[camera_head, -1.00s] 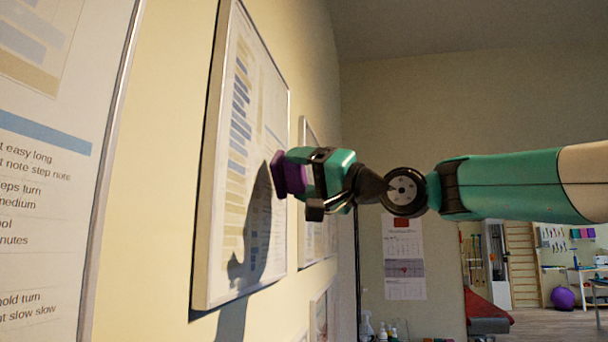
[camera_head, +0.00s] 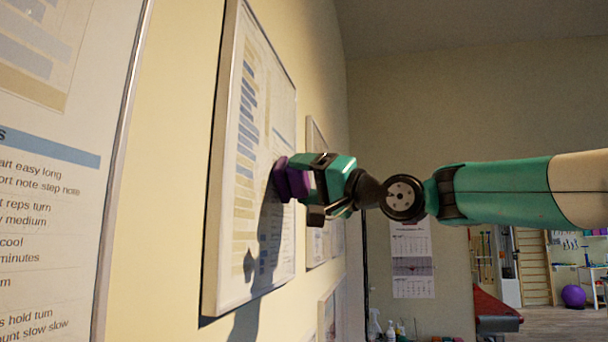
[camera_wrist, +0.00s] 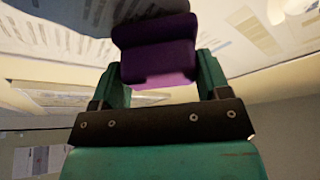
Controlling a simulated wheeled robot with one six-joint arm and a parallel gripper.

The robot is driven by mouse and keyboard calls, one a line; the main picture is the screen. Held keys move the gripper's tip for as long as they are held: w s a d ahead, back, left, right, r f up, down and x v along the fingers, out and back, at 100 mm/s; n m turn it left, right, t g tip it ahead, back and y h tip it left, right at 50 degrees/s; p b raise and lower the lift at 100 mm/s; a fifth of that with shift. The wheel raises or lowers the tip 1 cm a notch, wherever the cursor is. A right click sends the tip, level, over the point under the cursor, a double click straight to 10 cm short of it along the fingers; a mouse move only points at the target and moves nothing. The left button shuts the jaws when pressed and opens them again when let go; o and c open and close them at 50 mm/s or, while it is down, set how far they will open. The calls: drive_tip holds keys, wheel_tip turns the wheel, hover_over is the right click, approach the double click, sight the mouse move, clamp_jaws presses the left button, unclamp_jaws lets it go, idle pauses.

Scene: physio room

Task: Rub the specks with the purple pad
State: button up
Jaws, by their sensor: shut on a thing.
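The purple pad (camera_head: 291,180) is held at the end of my gripper (camera_head: 309,180), its face at the surface of a framed wall chart (camera_head: 246,285). In the wrist view the pad (camera_wrist: 157,52) sits between the two green fingers (camera_wrist: 160,80), which are shut on it. In that view its far edge appears to lie against or very close to the chart; I cannot tell whether it presses. No specks can be made out on the chart. The pad, gripper and a dark shadow hide part of the chart's surface.
Another framed chart (camera_head: 60,220) hangs close on the left, and more frames (camera_head: 318,190) hang further along the same wall. A calendar (camera_head: 411,258) hangs on the back wall. Bottles (camera_head: 390,330) stand below. A red couch (camera_head: 493,310) and purple ball (camera_head: 573,296) are at the right.

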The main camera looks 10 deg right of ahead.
drive_tip(key=shift+w+d+p, duration=0.25)
drive_tip(key=shift+w, duration=0.3)
drive_tip(key=shift+w+d+p, duration=0.25)
drive_tip(key=shift+w, duration=0.3)
drive_tip(key=shift+a, duration=0.1)
drive_tip(key=shift+s+a+b, duration=0.15)
drive_tip(key=shift+s+b, duration=0.05)
drive_tip(key=shift+b, duration=0.1)
drive_tip(key=shift+s+a+b, duration=0.35)
drive_tip(key=shift+s+b, duration=0.15)
drive_tip(key=shift+s, duration=0.3)
drive_tip(key=shift+s+a+b, duration=0.3)
drive_tip(key=shift+s+b, duration=0.2)
drive_tip(key=shift+s, duration=0.3)
drive_tip(key=shift+s+r+p, duration=0.15)
drive_tip(key=shift+r+p, duration=0.85)
drive_tip(key=shift+r, duration=0.25)
drive_tip(key=shift+w+d+p, duration=0.35)
drive_tip(key=shift+w+p, duration=0.1)
drive_tip(key=shift+w, duration=0.4)
drive_tip(key=shift+w+d+p, duration=0.3)
drive_tip(key=shift+w+p, duration=0.1)
drive_tip(key=shift+w, duration=0.4)
drive_tip(key=shift+w+d+f, duration=0.15)
drive_tip(key=shift+w+f, duration=0.1)
drive_tip(key=shift+w, duration=0.05)
drive_tip(key=shift+s, duration=0.1)
